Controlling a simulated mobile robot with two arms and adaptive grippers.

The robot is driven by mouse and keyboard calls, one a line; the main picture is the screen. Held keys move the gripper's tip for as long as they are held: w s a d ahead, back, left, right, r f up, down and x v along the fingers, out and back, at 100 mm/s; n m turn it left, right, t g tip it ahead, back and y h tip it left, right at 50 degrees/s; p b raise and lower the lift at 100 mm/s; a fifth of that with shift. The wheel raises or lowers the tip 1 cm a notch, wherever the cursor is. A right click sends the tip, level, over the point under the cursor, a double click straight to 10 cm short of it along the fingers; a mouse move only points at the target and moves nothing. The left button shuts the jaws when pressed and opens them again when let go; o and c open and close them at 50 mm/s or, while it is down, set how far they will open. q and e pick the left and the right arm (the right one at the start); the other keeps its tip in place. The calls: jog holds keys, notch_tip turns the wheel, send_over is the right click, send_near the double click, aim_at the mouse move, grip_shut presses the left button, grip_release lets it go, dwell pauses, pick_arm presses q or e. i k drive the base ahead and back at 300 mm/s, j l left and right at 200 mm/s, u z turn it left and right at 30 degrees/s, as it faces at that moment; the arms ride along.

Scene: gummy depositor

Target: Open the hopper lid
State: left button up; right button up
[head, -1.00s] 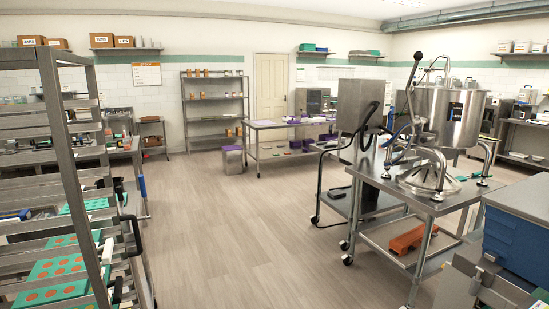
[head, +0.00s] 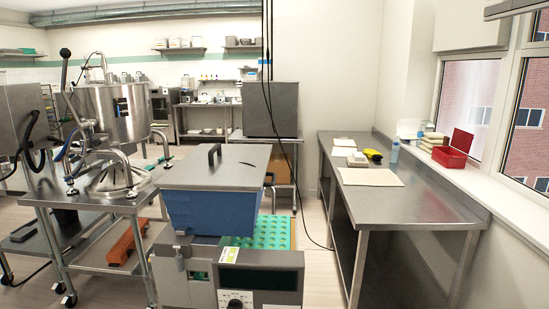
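The depositor's blue hopper (head: 207,212) stands in the middle foreground of the head view. Its flat grey metal lid (head: 232,168) lies shut over the top. A dark arched handle (head: 214,153) stands up from the lid near its far left part. The inside of the hopper is hidden by the lid. Neither of my grippers is in view.
The depositor body (head: 268,272) has a display and a dial. A green mould tray (head: 270,233) lies behind it. A kettle cart (head: 100,200) stands left, a steel bench (head: 425,205) right. A black cable (head: 285,170) hangs behind the hopper. Floor shows between depositor and bench.

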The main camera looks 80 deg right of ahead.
aim_at(217, 166)
jog(key=l+z, duration=0.1)
jog(key=z, duration=2.3)
